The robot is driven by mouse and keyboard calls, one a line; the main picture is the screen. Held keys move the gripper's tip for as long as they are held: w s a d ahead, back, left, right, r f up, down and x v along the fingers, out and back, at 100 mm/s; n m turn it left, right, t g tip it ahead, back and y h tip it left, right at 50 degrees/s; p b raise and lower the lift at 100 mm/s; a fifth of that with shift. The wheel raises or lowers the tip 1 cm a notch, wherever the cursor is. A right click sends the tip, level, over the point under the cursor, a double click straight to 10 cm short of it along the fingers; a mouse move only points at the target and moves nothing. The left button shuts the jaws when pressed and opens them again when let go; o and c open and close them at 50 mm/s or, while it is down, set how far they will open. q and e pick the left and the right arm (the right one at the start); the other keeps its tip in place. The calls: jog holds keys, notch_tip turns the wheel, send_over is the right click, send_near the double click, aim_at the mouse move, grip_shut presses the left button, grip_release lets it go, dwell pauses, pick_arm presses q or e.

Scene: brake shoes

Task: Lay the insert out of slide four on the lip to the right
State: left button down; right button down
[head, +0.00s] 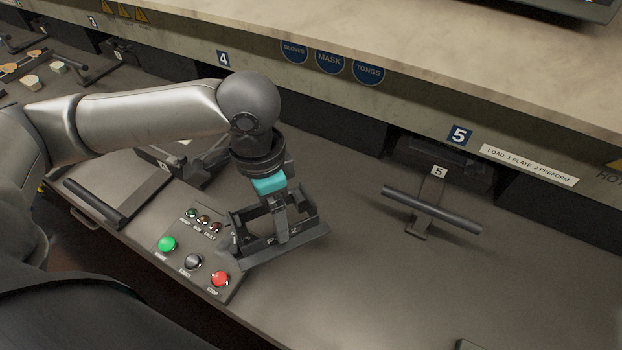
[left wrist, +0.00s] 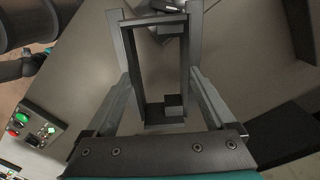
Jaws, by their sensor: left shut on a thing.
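My left gripper (head: 280,222) is shut on the insert, a dark rectangular open frame (head: 312,236). The gripper and insert are over the grey lip (head: 400,285), just right of the button panel. In the left wrist view the frame (left wrist: 167,123) sits between the two fingers (left wrist: 162,95), with small blocks at two of its corners. I cannot tell whether it touches the lip. Slide four (head: 135,185), with its 4 tag and bar handle, stands out to the left, partly hidden by my left arm. My right gripper is not in view.
The button panel (head: 184,262) with green, black and red buttons is close to the insert's left. Slide five's bar handle (head: 440,211) sticks out at the right. The lip between the insert and that handle is clear. The press front and worktop (head: 400,50) run along the back.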

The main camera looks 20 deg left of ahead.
pick_arm(q)
jog(key=s+a+m+p, duration=0.1)
jog(key=s+m, duration=0.1)
jog(key=s+a+m+p, duration=0.1)
jog(key=s+a+m, duration=0.1)
jog(key=m, duration=0.1)
jog(key=s+a+m+p, duration=0.1)
jog(key=s+m+p, duration=0.1)
jog(key=m, duration=0.1)
jog(key=shift+s+a, duration=0.15)
jog(key=shift+s, duration=0.1)
jog(key=m, duration=0.1)
jog(key=s+m+p, duration=0.1)
jog(key=shift+s+a+r+m, duration=0.15)
jog(key=shift+s+a+m, duration=0.1)
jog(key=shift+a+m, duration=0.15)
jog(key=shift+w, duration=0.1)
jog(key=w, duration=0.6)
jog(key=w+d+f, duration=0.1)
jog(key=w, duration=0.6)
jog(key=w+f, duration=0.1)
jog(key=w, duration=0.5)
jog(key=shift+w+d+f, duration=0.15)
jog(key=shift+d, duration=0.1)
notch_tip(320, 180, down, 4)
jog(key=shift+f+b, duration=0.2)
jog(key=shift+b, duration=0.35)
jog(key=shift+w+f, duration=0.15)
jog(key=shift+w, duration=0.05)
jog(key=shift+f, duration=0.1)
